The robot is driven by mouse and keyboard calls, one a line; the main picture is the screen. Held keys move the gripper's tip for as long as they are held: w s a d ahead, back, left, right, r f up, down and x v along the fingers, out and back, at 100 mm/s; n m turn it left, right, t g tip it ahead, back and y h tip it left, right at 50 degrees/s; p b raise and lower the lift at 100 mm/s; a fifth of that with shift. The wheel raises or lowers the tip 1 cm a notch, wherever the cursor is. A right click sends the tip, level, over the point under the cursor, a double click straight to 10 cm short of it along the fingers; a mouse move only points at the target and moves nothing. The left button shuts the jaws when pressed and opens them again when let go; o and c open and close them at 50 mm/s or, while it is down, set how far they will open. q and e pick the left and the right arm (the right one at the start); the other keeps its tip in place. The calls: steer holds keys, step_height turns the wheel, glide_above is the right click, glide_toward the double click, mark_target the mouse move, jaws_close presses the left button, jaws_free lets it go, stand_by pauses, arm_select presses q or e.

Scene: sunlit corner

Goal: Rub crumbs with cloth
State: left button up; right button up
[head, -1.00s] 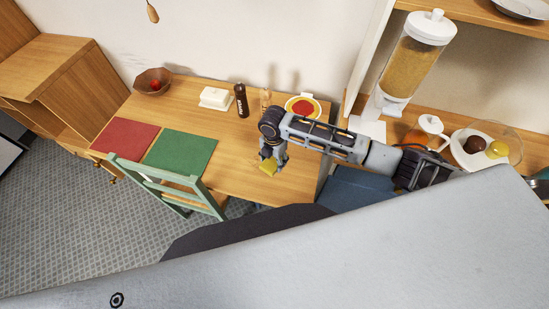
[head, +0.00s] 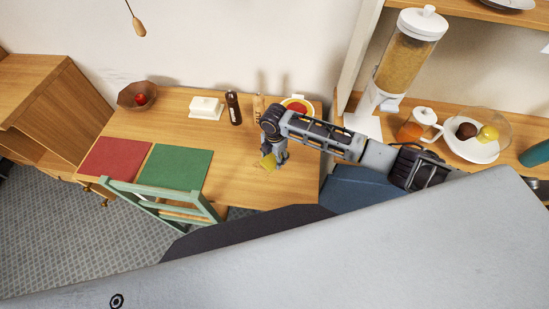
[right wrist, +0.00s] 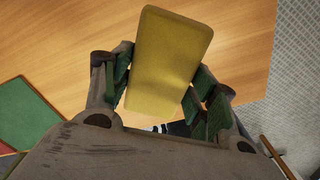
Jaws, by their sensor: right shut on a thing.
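A yellow cloth (head: 268,162) is held in my right gripper (head: 274,158), over the right part of the wooden table (head: 238,180). In the right wrist view the cloth (right wrist: 170,60) looks like a flat yellow block between the two fingers (right wrist: 160,95), with the wood surface behind it. I cannot tell whether the cloth touches the table. No crumbs can be made out on the table. My left gripper is not in view.
On the table are a red mat (head: 115,158), a green mat (head: 175,167), a bowl (head: 130,98), a white butter dish (head: 206,108), a dark grinder (head: 234,108) and a plate (head: 309,108) near my arm. A green chair (head: 160,195) stands at the front edge.

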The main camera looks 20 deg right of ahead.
steer(key=shift+w+a+m, duration=0.1)
steer(key=shift+w+m, duration=0.05)
steer(key=shift+m, duration=0.25)
steer(key=shift+f, duration=0.1)
stand_by(0.3)
